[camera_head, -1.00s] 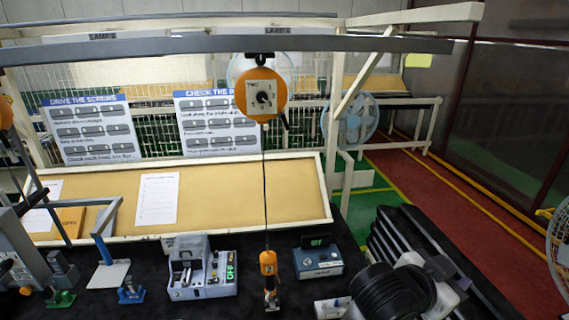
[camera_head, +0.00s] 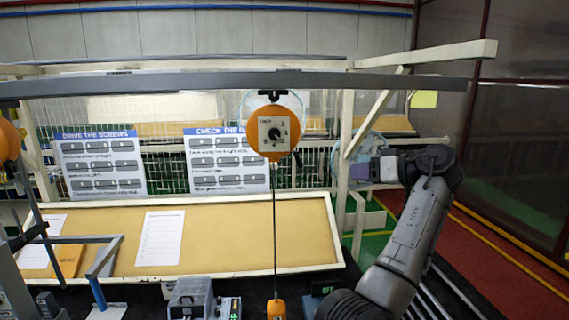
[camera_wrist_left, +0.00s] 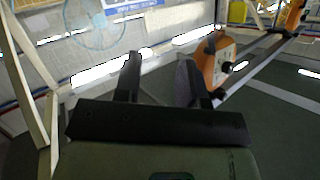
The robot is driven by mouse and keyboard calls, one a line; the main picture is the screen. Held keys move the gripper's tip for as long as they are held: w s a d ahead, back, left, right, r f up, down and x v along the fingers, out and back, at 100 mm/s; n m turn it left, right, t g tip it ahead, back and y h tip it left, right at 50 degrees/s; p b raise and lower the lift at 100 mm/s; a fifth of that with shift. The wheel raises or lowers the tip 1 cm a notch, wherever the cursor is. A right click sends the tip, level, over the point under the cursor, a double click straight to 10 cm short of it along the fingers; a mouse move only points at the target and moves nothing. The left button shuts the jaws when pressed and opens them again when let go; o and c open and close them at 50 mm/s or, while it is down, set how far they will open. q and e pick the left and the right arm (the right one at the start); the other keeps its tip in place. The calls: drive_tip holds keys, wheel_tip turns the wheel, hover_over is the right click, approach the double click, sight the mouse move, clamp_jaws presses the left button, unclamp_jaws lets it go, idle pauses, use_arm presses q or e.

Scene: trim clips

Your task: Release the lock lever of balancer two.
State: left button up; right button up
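An orange balancer (camera_head: 273,132) with a pale dial plate hangs under the grey rail in the middle of the head view. I take it for balancer two. A small dark lever seems to stick out at its lower right, too small to tell its position. The orange balancer (camera_wrist_left: 215,60) shows behind the right finger, partly hidden.
The grey rail (camera_head: 200,83) runs above. A cable (camera_head: 275,230) drops from the balancer to an orange tool (camera_head: 276,308). Another orange balancer (camera_head: 9,141) is cut off at the left edge. A slanted cream brace (camera_head: 375,110) stands behind my gripper. A sloped board (camera_head: 230,240) lies below.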

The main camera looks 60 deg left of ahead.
sight(298, 161)
use_arm(q)
drive_tip(key=shift+s+a+r+n+g+p, duration=0.25)
drive_tip(key=shift+s+a+n+g+p, duration=0.6)
drive_tip(key=shift+s+a+n, duration=0.95)
drive_tip(key=shift+s+a+r+n+g+p, duration=0.2)
drive_tip(key=shift+s+a+n+g+p, duration=0.25)
drive_tip(key=shift+s+a+n+g, duration=1.3)
drive_tip(key=shift+s+a+r+n+g+p, duration=0.25)
drive_tip(key=shift+s+a+n+g+p, duration=0.4)
drive_tip(key=shift+s+a+n, duration=1.1)
drive_tip(key=shift+s+d+m, duration=0.4)
drive_tip(key=shift+s+d, duration=0.05)
drive_tip(key=shift+d, duration=0.1)
clamp_jaws()
